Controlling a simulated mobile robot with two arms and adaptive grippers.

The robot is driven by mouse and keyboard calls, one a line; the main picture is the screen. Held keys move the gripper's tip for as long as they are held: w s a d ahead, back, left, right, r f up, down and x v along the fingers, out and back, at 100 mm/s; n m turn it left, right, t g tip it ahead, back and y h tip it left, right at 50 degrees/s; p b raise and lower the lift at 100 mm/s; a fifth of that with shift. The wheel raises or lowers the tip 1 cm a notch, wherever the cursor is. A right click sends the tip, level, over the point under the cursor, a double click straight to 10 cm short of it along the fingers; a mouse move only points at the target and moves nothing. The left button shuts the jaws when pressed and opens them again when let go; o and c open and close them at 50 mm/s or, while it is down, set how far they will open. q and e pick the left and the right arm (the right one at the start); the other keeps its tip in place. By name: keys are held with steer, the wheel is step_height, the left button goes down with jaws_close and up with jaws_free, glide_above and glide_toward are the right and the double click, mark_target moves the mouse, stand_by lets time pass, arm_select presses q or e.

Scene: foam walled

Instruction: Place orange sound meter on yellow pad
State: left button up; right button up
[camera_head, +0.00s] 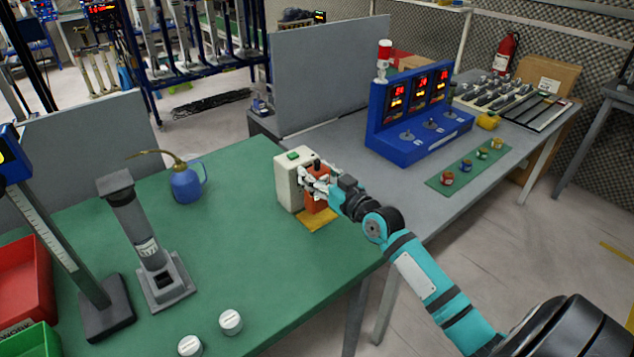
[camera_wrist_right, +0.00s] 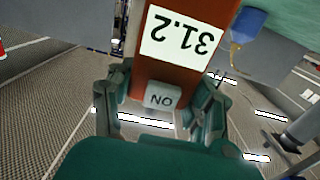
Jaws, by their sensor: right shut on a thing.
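The orange sound meter (camera_head: 317,202) stands upright between the fingers of my right gripper (camera_head: 318,181). It appears over the yellow pad (camera_head: 318,219); I cannot tell whether its base touches the pad. In the right wrist view the orange meter (camera_wrist_right: 172,72) shows a white display reading 31.2 and a button marked ON. The right gripper's fingers (camera_wrist_right: 160,105) are on both sides of it, shut on it. The yellow pad lies flat on the green table top near its right edge, partly hidden by the meter and gripper. My left gripper is not in view.
A white box with a green button (camera_head: 289,181) stands close behind and left of the meter. A blue oil can (camera_head: 187,184), a grey column stand (camera_head: 148,245) and two white round pieces (camera_head: 230,322) are on the green table (camera_head: 250,255). The table's middle is clear.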

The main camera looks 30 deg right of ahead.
step_height(320, 180, down, 2)
steer(key=shift+f, duration=0.2)
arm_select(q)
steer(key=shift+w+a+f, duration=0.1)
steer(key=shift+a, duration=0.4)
arm_select(e)
steer(key=shift+f, duration=0.1)
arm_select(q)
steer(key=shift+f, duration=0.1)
arm_select(e)
steer(key=shift+f+b, duration=0.2)
steer(key=shift+b, duration=0.1)
steer(key=o, duration=1.3)
steer(key=shift+o, duration=0.2)
